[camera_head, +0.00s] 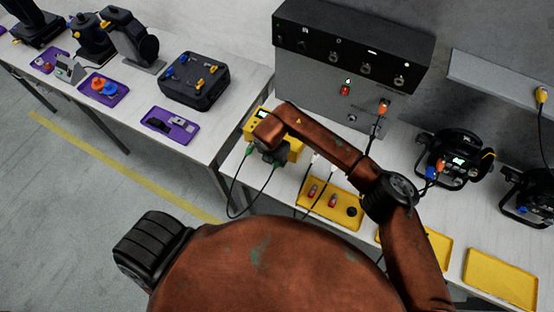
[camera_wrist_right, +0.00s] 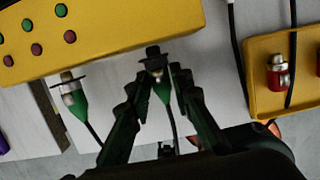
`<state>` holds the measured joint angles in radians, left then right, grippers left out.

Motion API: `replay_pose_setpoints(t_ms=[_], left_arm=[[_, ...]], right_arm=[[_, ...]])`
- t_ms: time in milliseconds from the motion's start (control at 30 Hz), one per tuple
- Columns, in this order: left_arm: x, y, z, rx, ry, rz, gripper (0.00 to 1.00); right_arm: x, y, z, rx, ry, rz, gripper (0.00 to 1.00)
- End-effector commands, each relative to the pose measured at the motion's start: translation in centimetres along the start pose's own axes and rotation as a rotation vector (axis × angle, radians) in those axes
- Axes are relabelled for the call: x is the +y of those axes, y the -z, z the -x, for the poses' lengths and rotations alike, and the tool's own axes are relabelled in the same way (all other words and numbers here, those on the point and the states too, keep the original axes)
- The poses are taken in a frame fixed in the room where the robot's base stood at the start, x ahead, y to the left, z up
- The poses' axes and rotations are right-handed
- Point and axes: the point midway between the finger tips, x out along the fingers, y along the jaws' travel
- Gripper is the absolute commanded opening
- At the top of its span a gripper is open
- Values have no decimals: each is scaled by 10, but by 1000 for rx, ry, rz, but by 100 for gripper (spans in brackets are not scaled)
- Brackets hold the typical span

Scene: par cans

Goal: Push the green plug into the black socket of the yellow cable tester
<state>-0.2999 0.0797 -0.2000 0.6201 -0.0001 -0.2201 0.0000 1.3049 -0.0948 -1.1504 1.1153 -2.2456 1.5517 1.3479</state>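The yellow cable tester (camera_head: 295,148) stands on the right-hand bench, its front part hidden by my right arm. In the wrist view its yellow body (camera_wrist_right: 120,30) fills the upper left. My right gripper (camera_wrist_right: 162,76) has its fingers closed around a green plug (camera_wrist_right: 162,91) with a metal nose and a trailing cable. The nose meets a black socket (camera_wrist_right: 154,51) at the tester's edge; I cannot tell how deep it sits. A second green plug (camera_wrist_right: 78,104) sits at another black flange to the left. My left gripper is not in view.
A yellow tray (camera_head: 325,205) with red connectors lies right of the tester, also in the wrist view (camera_wrist_right: 252,75). A grey panel with a black top (camera_head: 350,45) stands behind. Black cables hang over the bench's front edge. A black case (camera_head: 194,90) sits on the left bench.

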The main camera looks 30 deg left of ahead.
Motion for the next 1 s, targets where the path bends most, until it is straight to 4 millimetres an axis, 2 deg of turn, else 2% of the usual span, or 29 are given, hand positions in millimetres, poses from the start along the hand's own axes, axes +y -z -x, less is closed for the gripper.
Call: replay_pose_setpoints(t_ms=[200, 567, 667, 1000], left_arm=[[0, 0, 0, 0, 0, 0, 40], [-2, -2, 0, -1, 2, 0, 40], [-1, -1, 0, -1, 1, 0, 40], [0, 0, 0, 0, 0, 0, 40]], right_arm=[[0, 0, 0, 0, 0, 0, 37], [0, 0, 5, -1, -1, 0, 37], [1, -1, 17, -3, -2, 1, 37], [1, -1, 86, -4, -1, 1, 37]])
